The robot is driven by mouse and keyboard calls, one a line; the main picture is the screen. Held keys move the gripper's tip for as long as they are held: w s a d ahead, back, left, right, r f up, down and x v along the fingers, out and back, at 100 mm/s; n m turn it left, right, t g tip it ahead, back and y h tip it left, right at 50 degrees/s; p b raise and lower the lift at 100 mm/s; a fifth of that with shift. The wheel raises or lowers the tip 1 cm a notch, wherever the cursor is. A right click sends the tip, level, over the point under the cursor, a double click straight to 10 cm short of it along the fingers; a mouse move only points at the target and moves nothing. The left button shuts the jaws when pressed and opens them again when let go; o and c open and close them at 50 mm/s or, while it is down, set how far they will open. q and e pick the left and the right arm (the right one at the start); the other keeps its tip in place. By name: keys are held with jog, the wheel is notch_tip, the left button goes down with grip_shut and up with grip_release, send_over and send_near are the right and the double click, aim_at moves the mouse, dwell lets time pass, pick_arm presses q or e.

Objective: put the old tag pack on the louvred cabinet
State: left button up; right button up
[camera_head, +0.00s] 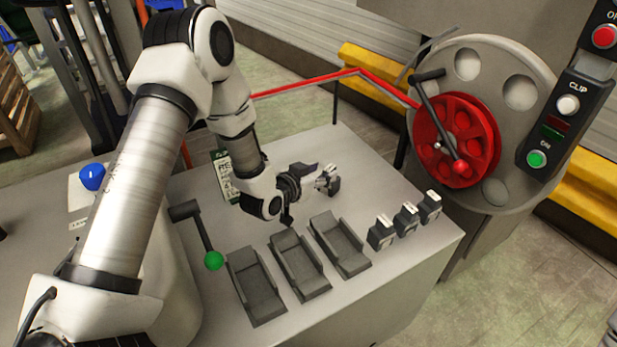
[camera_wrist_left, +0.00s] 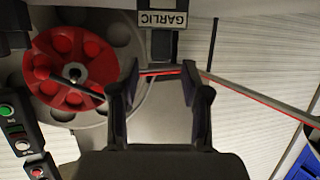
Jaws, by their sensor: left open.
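Several small dark packs with white tops (camera_head: 406,217) stand near the table's right edge in the head view; I cannot tell which is the old tag pack. My left gripper (camera_head: 328,180) is over the table behind the dark holders, apart from these packs. In the left wrist view my left gripper (camera_wrist_left: 160,72) is open, with nothing seen held between its fingers. A dark piece labelled GARLIC (camera_wrist_left: 163,19), its text upside down, is beyond the fingertips. A pale slatted surface (camera_wrist_left: 258,70) fills the background there; I cannot tell whether it is the louvred cabinet. My right gripper is not in view.
Three dark holders (camera_head: 302,268) sit on the grey table (camera_head: 405,270). A green-knobbed lever (camera_head: 214,260) stands left of them. A red reel (camera_head: 455,140) on a grey disc and a button panel (camera_head: 551,135) are at right. A red rod (camera_head: 305,84) crosses behind the table.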

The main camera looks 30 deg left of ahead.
pick_arm(q)
jog(key=d+v, duration=0.1)
jog(key=v, duration=0.6)
jog(key=shift+s+a, duration=0.25)
jog(key=shift+a, duration=0.3)
dwell(0.5)
